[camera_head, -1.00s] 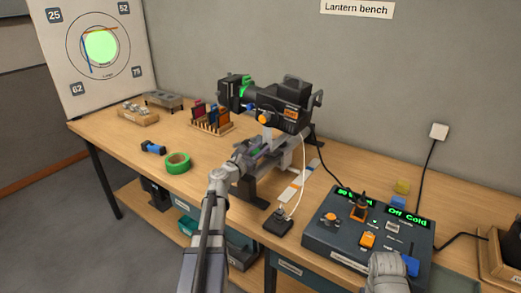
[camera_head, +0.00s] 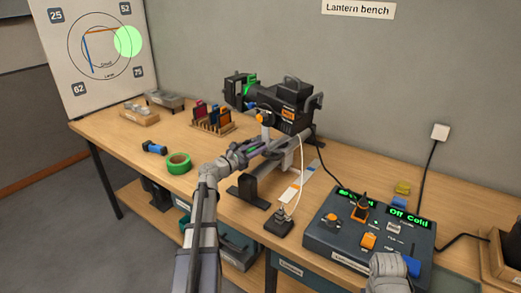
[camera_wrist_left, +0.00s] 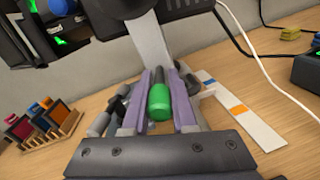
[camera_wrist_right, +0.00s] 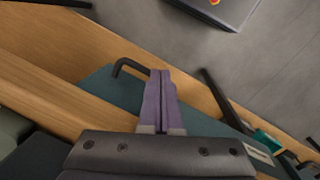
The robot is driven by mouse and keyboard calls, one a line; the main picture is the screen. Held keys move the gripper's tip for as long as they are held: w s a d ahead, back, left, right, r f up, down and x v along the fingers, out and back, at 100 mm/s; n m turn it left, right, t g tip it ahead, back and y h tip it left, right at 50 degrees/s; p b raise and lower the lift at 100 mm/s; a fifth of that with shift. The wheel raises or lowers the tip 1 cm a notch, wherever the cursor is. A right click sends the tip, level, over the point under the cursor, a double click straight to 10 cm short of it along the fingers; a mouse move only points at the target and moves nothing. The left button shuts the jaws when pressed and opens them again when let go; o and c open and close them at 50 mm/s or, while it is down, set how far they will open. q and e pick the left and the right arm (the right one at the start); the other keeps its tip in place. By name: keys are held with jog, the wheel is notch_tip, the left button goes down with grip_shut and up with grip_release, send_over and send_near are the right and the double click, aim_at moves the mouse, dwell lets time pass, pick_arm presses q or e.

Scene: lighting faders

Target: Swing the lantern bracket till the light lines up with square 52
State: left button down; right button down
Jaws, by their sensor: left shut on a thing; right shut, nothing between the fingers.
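The lantern (camera_head: 280,98) is a black lamp on a bracket (camera_head: 266,130) standing on the bench. Its green light spot (camera_head: 128,41) falls near the right edge of the white target board (camera_head: 62,28), below square 52 (camera_head: 125,8) and above square 75 (camera_head: 138,71). My left gripper (camera_head: 258,146) is at the bracket under the lantern. In the left wrist view its purple fingers (camera_wrist_left: 160,100) are shut on the green-tipped handle (camera_wrist_left: 159,103). My right gripper (camera_wrist_right: 162,100) is shut and empty in the right wrist view, over the bench's front edge.
A control desk (camera_head: 365,235) with faders and green displays stands at the right. A rack of colour filters (camera_head: 212,118), green tape (camera_head: 178,163) and a small blue torch (camera_head: 153,148) lie left of the lantern. A foot switch (camera_head: 278,223) stands near the front edge.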

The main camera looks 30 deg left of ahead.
aim_at(247, 152)
pick_arm(q)
jog(key=shift+a, duration=0.15)
jog(key=c, duration=0.7)
grip_release()
jog(key=v, duration=0.7)
jog(key=shift+s+a, duration=0.15)
jog(key=shift+s, duration=0.2)
